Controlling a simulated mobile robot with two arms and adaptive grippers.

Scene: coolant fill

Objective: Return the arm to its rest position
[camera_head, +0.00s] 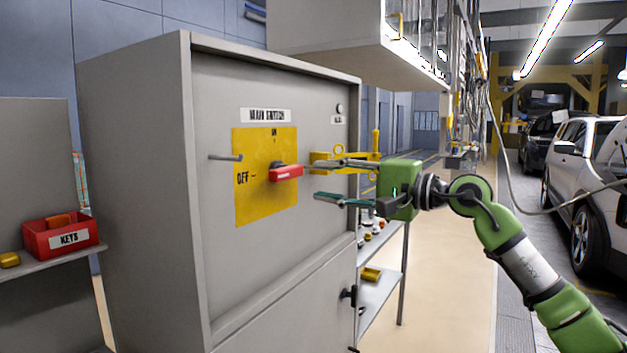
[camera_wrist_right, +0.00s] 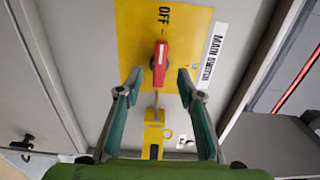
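The red switch handle (camera_head: 286,173) sits on a yellow plate (camera_head: 251,205) on the grey cabinet's front and points toward OFF. It also shows in the wrist view (camera_wrist_right: 160,62). My green right gripper (camera_head: 318,181) is to the right of the handle, in front of the cabinet. Its two fingers are spread apart with nothing held between them. In the wrist view the right gripper's fingertips (camera_wrist_right: 160,80) appear on both sides of the handle's lower end, apart from it. My left gripper is not in view.
A yellow part with a ring (camera_head: 322,163) shows behind the fingers. The grey cabinet (camera_head: 140,190) fills the left. A red KEYS bin (camera_head: 62,238) stands on a side shelf. A cabinet door knob (camera_head: 348,295) juts out. The floor right of the cabinet is open; cars stand beyond.

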